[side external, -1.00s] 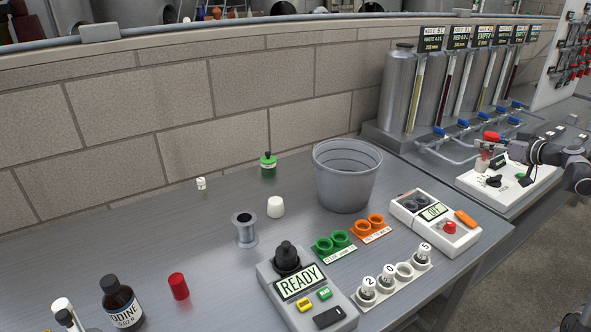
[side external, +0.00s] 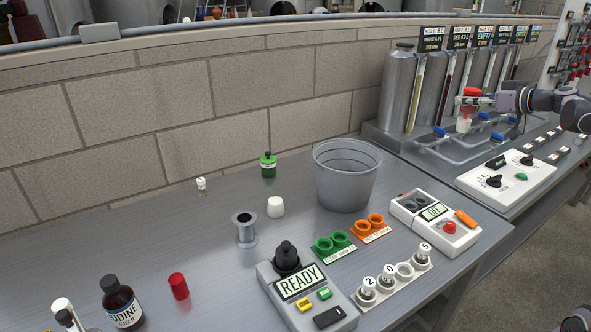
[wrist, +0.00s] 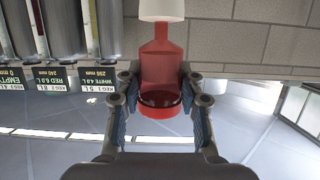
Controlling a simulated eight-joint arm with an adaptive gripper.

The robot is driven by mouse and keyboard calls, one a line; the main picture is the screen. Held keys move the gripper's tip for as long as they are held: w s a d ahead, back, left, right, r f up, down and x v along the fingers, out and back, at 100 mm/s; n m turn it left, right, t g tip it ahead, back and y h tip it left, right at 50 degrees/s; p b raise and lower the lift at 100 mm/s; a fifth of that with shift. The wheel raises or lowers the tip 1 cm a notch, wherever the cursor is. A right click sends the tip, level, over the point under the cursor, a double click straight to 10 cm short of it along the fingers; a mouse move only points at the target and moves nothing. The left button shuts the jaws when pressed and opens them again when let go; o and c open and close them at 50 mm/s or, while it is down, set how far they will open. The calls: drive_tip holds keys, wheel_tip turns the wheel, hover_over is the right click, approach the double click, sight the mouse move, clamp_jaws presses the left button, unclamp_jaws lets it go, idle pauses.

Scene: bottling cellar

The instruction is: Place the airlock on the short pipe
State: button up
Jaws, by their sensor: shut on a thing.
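My gripper (side external: 482,99) is shut on the airlock and holds it in the air at the right, in front of the steel kegs. The airlock (side external: 468,112) has a red cap on top, a see-through reddish body and a pale bung at its lower end; it hangs about upright. In the wrist view the airlock (wrist: 160,65) sits between both fingers of my gripper (wrist: 160,88), its pale bung pointing away from me. The short pipe (side external: 246,231), a grey flanged metal piece with an open top, stands on the bench at left of centre, far from my gripper.
A grey bucket (side external: 345,178) stands between my gripper and the short pipe. Beside the pipe is a white stopper (side external: 276,208). A READY device (side external: 300,292), green cups (side external: 333,243) and orange cups (side external: 369,227) lie in front. A white control box (side external: 506,180) sits below my gripper.

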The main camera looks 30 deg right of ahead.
drive_tip(key=w+a+n+y, duration=0.4)
drive_tip(key=w+a, duration=0.5)
drive_tip(key=a, duration=0.4)
drive_tip(key=w+a+n+g+y, duration=0.3)
drive_tip(key=a+n+g+y, duration=0.1)
drive_tip(key=a, duration=1.4)
drive_tip(key=w+a+n+g+y, duration=0.25)
drive_tip(key=a+n+y, duration=0.2)
drive_tip(key=a, duration=1.35)
drive_tip(key=shift+m+g, duration=0.25)
drive_tip(key=shift+w+a+f, duration=0.35)
drive_tip(key=shift+a+f, duration=1.55)
drive_tip(key=shift+f, duration=0.8)
drive_tip(key=shift+w+a+f, duration=0.3)
drive_tip(key=shift+a+f, duration=1.6)
drive_tip(key=shift+f, duration=0.75)
drive_tip(key=shift+w+a+f, duration=0.35)
drive_tip(key=shift+a+f, duration=1.55)
drive_tip(key=shift+f, duration=0.8)
drive_tip(key=shift+f, duration=0.2)
drive_tip(key=o, duration=1.2)
